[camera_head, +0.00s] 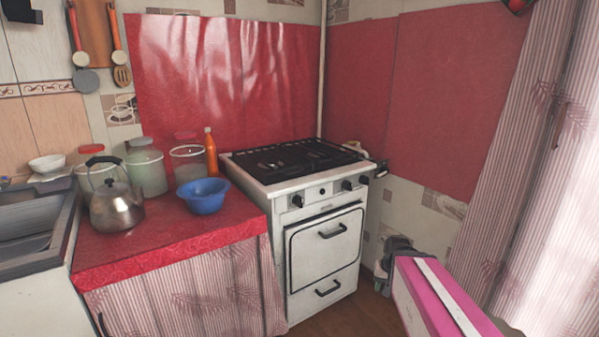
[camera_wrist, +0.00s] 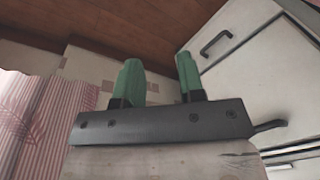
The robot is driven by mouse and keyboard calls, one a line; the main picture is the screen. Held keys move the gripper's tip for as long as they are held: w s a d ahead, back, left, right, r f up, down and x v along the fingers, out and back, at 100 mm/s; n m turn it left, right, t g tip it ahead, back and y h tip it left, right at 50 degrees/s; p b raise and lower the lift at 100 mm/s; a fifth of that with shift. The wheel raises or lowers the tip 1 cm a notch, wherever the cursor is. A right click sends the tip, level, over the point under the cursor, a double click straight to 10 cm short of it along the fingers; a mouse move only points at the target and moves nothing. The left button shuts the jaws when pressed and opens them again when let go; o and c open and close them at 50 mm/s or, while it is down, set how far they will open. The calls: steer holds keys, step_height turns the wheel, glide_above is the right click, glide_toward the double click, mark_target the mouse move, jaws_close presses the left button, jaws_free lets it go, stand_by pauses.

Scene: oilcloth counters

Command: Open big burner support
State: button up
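The white stove (camera_head: 322,235) stands in the corner, right of the red counter. Its top carries dark burner supports (camera_head: 290,159), lying flat. From here I cannot tell clearly which of them is the big one. My gripper (camera_wrist: 158,70) has two green fingers, apart with nothing between them. In the head view it is low at the right of the stove, in front of the lower wall, largely hidden by my pink arm. The wrist view shows the stove's white front with a dark drawer handle (camera_wrist: 215,44) at its right; the burner supports are not in that view.
On the red counter (camera_head: 165,243) stand a blue bowl (camera_head: 203,196), a metal kettle (camera_head: 116,207), several lidded jars and an orange bottle (camera_head: 210,153). Black knobs (camera_head: 347,185) stick out of the stove's front. A striped curtain (camera_head: 505,170) hangs at the right.

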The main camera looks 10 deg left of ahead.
steer(key=w+a+r+m+t+y, duration=0.1)
steer(key=w+a+r+t+y, duration=0.2)
steer(key=w+a+r, duration=0.4)
steer(key=m+t+y, duration=0.7)
steer(key=m, duration=0.1)
glide_toward(298, 171)
steer(key=x, duration=0.8)
steer(key=shift+w+a+f, duration=0.2)
steer(key=shift+w+a, duration=0.05)
steer(key=shift+a, duration=0.05)
jaws_close()
